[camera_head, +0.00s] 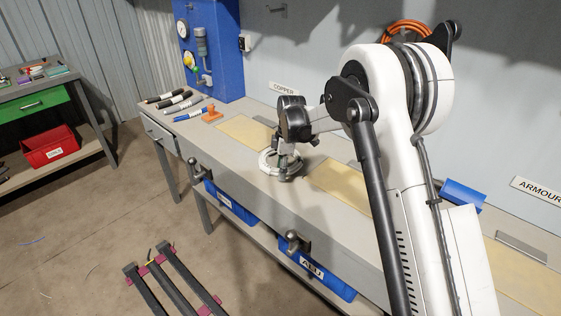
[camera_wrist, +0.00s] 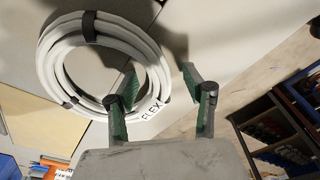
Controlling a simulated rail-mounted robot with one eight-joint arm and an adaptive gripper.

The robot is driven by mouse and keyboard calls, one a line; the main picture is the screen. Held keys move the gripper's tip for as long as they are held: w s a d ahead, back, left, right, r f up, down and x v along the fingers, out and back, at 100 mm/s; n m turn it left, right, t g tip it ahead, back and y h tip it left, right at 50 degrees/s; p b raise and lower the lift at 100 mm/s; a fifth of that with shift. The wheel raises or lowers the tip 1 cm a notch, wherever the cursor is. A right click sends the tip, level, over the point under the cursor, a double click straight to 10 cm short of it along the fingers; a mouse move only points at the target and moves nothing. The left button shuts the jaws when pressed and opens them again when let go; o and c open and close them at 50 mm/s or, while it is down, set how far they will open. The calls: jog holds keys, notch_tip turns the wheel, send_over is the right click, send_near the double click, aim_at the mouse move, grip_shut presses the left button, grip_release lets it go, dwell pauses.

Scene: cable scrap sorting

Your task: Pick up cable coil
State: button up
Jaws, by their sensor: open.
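The cable coil (camera_wrist: 68,78) is a white ring with black ties and a FLEX tag. It lies flat on the grey bench in the wrist view, and also shows in the head view (camera_head: 265,162), partly covered by my gripper. My gripper (camera_wrist: 160,72) is open, with its green fingers pointing down at the coil's right side. The coil's right edge shows between the two fingers; the left finger overlaps the ring in the picture. I cannot tell whether a finger touches it. My gripper in the head view (camera_head: 285,163) is over the coil, its fingers hard to make out.
The bench (camera_head: 225,158) has yellow pads (camera_head: 246,131) on either side of the coil. Cut cables (camera_head: 187,114) and an orange tool (camera_head: 212,115) lie at its far left end. Blue bins (camera_head: 322,275) sit below. An orange coil (camera_head: 407,27) hangs on the wall.

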jog(key=shift+f, duration=0.2)
grip_shut()
jog(key=shift+r, duration=0.15)
jog(key=shift+r, duration=0.55)
notch_tip(320, 180, up, 3)
jog(key=shift+f, duration=0.1)
jog(key=s+a+r, duration=0.7)
jog(key=s, duration=0.1)
jog(key=shift+s+a, duration=0.4)
